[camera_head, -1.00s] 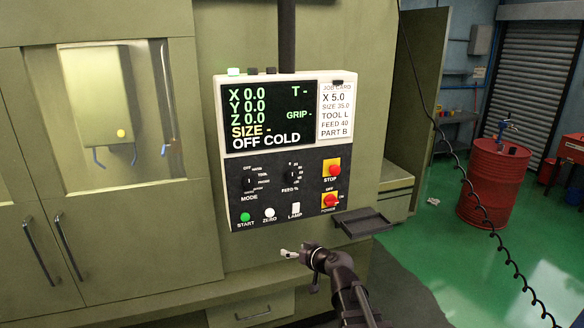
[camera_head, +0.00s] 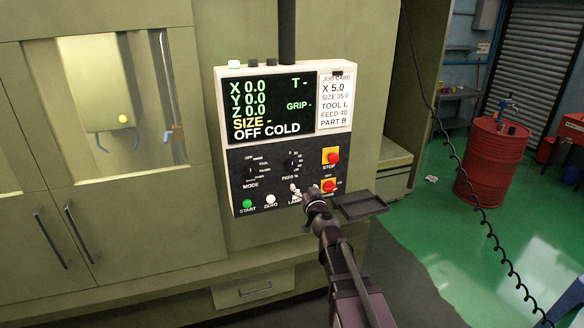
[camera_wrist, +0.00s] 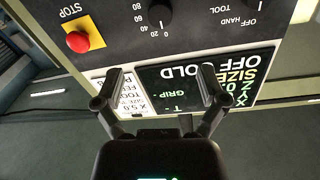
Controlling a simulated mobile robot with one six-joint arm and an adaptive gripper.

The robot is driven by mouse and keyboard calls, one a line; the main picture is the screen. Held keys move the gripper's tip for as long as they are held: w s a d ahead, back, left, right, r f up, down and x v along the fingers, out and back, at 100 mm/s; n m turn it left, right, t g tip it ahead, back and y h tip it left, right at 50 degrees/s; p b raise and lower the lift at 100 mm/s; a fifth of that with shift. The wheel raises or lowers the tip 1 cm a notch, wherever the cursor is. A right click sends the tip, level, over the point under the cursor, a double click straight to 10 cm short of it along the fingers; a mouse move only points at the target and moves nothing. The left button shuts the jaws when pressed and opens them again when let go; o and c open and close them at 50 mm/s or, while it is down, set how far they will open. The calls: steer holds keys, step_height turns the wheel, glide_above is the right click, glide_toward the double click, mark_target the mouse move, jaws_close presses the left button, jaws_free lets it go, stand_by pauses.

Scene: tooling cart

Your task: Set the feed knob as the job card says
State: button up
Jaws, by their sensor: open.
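The black feed knob (camera_head: 291,164) is on the dark lower half of the control panel, right of the mode knob (camera_head: 250,171). The feed knob also shows at the top of the upside-down wrist view (camera_wrist: 160,13), by the numbers 0 to 80; I cannot read its setting surely. The job card (camera_head: 336,100) at the panel's upper right reads X 5.0, SIZE 35.0, TOOL L, FEED 40, PART B. My gripper (camera_head: 298,190) is open and empty, in front of the panel just below the feed knob, hiding part of the lamp switch. Both fingers (camera_wrist: 162,74) show in the wrist view.
The screen (camera_head: 271,107) reads OFF COLD. A red stop button (camera_head: 332,157) and a red power switch (camera_head: 330,186) are right of the feed knob. Green start (camera_head: 247,204) and white zero (camera_head: 271,200) buttons are below. A small dark tray (camera_head: 360,206) juts out at lower right.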

mark_target(292, 166)
steer(key=shift+w, duration=0.1)
steer(key=x, duration=1.3)
steer(key=shift+w+a, duration=0.1)
steer(key=shift+w, duration=0.2)
steer(key=shift+r, duration=0.1)
steer(key=c, duration=1.2)
